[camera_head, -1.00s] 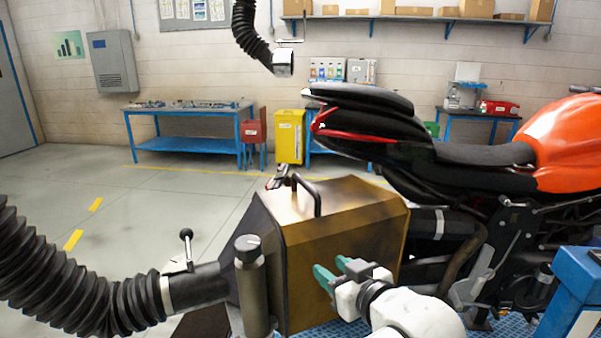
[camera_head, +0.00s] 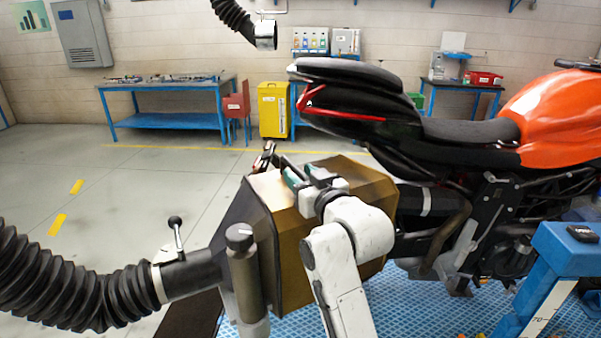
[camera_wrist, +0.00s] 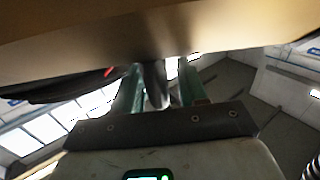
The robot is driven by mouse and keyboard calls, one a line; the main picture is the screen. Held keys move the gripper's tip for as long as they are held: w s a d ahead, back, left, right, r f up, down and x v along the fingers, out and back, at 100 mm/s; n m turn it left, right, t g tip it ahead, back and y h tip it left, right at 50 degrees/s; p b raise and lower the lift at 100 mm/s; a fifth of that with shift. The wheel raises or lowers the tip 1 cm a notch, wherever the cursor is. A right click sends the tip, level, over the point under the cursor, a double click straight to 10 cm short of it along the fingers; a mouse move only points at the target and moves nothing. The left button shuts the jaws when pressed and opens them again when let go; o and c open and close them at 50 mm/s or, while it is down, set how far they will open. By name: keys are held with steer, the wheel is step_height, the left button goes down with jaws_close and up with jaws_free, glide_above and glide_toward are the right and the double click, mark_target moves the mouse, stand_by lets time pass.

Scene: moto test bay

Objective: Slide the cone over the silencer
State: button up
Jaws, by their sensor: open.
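The cone (camera_head: 330,240) is a boxy brown-gold hood with a dark bar handle on top. It stands at the left of the motorcycle's silencer (camera_head: 428,200), a dark cylinder with a pale band under the tail. The cone hides the silencer's left end, so I cannot tell whether they overlap. My gripper (camera_head: 298,174) is open at the cone's top, by the handle. In the wrist view, the green fingers (camera_wrist: 160,88) stand apart with a dark bar, seemingly the handle, between them. The cone's brown surface (camera_wrist: 200,25) fills the top of that view.
A black ribbed hose (camera_head: 70,285) joins the cone's left side through a pipe with a lever (camera_head: 176,230). The motorcycle (camera_head: 450,135) fills the right. A blue stand (camera_head: 565,255) is at the lower right. Open floor (camera_head: 140,200) lies at the left.

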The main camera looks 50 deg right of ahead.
steer(key=shift+w+d, duration=0.1)
steer(key=shift+w, duration=0.2)
steer(key=shift+c, duration=0.2)
jaws_close()
stand_by(0.3)
